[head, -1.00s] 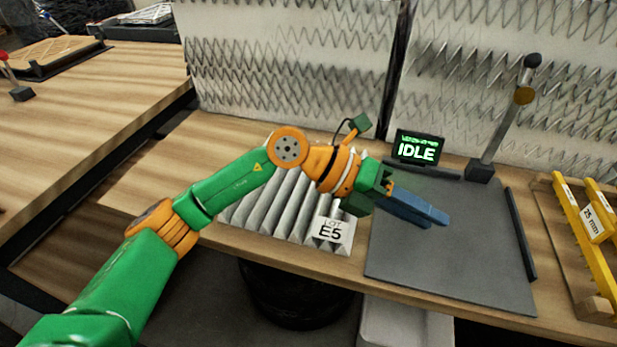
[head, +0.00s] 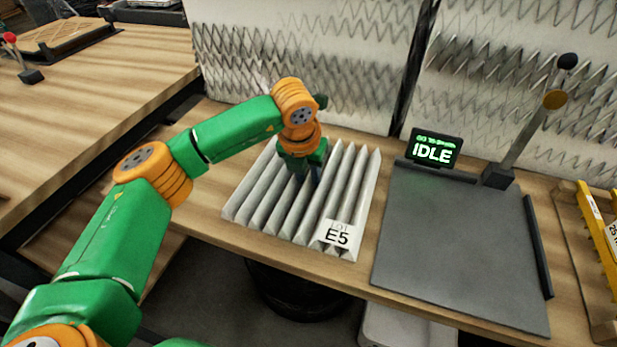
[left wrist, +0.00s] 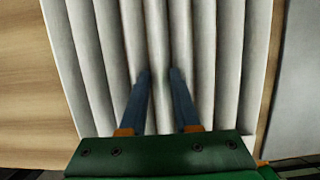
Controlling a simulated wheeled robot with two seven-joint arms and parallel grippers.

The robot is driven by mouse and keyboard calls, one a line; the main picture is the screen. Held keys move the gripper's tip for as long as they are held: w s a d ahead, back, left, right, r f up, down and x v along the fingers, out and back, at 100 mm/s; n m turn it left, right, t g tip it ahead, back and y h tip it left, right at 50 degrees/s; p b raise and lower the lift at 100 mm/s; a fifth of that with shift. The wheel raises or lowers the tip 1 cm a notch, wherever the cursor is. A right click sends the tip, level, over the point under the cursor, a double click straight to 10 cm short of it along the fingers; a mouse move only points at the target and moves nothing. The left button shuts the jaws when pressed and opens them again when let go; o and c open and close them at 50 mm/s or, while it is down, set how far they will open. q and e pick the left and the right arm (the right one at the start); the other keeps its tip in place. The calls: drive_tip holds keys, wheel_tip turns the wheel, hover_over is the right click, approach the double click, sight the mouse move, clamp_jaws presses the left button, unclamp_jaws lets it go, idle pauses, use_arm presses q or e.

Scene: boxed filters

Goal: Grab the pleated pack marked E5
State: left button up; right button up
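The pleated pack (head: 350,190) is a grey-white block of parallel ridges, lying flat on the wooden bench. A white label reading LOT E5 (head: 337,235) is on its front right corner. My left gripper (head: 303,178) points down over the middle of the pack, its fingers partly hidden by the wrist. In the left wrist view the two blue fingers (left wrist: 160,78) stand apart, with a ridge of the pack (left wrist: 210,60) between their tips. Whether the fingertips touch the ridge is unclear. My right gripper is not in view.
A dark grey plate (head: 455,245) with a post (head: 525,125) and a display reading IDLE (head: 433,152) lies right of the pack. Yellow pieces (head: 600,230) lie in a wooden tray at the far right. The plate is bare.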

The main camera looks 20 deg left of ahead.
use_arm(q)
clamp_jaws()
